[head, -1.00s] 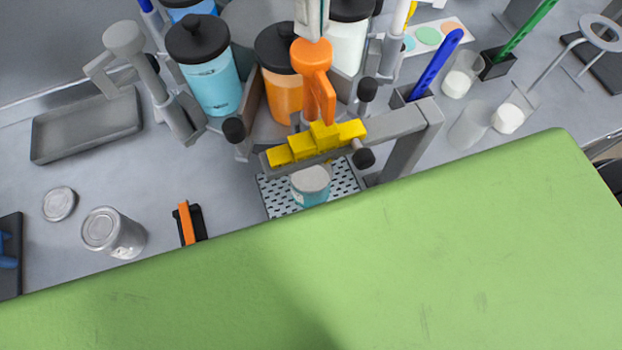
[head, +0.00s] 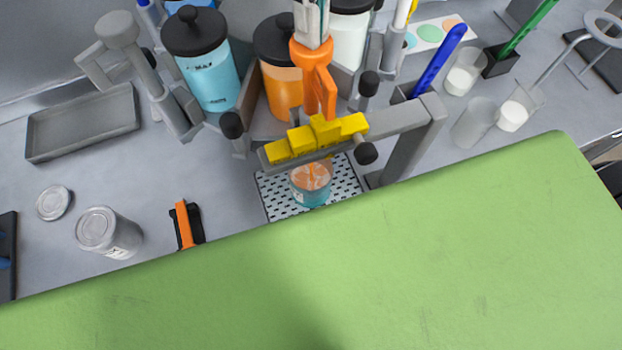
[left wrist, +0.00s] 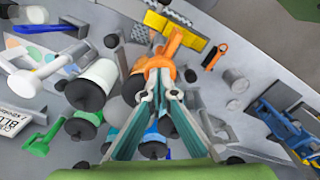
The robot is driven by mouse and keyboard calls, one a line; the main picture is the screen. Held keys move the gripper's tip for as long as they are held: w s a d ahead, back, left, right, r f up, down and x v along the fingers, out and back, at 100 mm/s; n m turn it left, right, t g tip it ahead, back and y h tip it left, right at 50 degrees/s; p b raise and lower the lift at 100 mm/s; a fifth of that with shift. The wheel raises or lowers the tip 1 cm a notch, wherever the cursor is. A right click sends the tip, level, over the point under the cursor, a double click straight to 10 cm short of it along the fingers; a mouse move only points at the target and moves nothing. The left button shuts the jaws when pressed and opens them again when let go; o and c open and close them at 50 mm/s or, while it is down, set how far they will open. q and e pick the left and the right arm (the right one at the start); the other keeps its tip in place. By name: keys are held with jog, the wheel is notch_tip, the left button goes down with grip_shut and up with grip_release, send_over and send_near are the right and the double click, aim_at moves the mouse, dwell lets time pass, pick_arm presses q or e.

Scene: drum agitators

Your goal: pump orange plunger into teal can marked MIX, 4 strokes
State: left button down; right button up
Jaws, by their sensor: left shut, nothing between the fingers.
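The orange plunger (head: 320,85) stands at the front of the orange jar (head: 281,92), behind the yellow stepped block. My left gripper (head: 313,38) comes down from the top and its shut fingertips are at the plunger's top, with nothing between them. In the left wrist view the shut fingertips (left wrist: 160,73) meet the orange plunger (left wrist: 168,50); exact contact is hard to tell. The teal can (head: 311,190) stands on the perforated tray under the grey bar, with orange showing inside its top. Its marking is too small to read. My right gripper is not in view.
The grey bar with the yellow stepped block (head: 318,137) crosses above the can. A blue jar (head: 210,75) stands left of the orange one.

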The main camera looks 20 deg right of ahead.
pick_arm(q)
jog(key=shift+f, duration=0.55)
jog(key=shift+r, duration=0.1)
jog(key=shift+r+p, duration=1.35)
jog(key=shift+r, duration=0.35)
jog(key=shift+f, duration=0.25)
